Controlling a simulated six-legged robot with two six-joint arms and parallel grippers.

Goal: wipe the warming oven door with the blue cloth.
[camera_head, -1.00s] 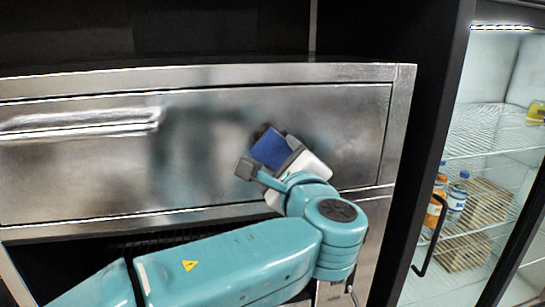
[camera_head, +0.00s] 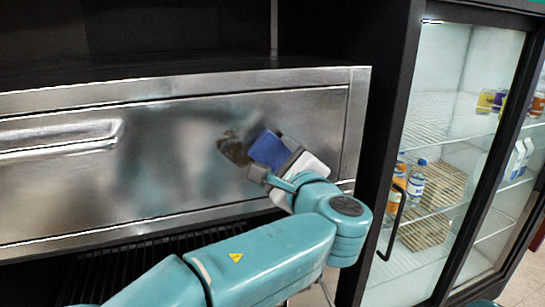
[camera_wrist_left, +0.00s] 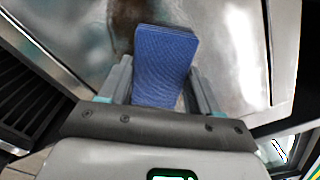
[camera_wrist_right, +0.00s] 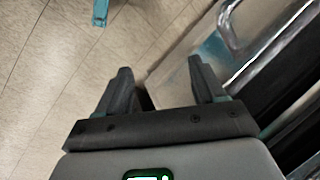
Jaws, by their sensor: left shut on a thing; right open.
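The warming oven door (camera_head: 180,155) is a wide brushed-steel panel with a bar handle (camera_head: 60,136) at its left. A small brown stain (camera_head: 232,149) shows on its right half, and it also shows at the top of the left wrist view (camera_wrist_left: 127,14). A greyish smear lies left of it. My left gripper (camera_head: 280,164) is shut on the blue cloth (camera_head: 267,148), a folded pad, just right of the stain. I cannot tell whether the pad touches the steel. My right gripper (camera_wrist_right: 160,78) is open and empty, above the tiled floor.
A glass-door fridge (camera_head: 440,130) with bottles and cartons stands on the right, with a black handle (camera_head: 392,222). A dark vented opening (camera_head: 130,270) lies under the door.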

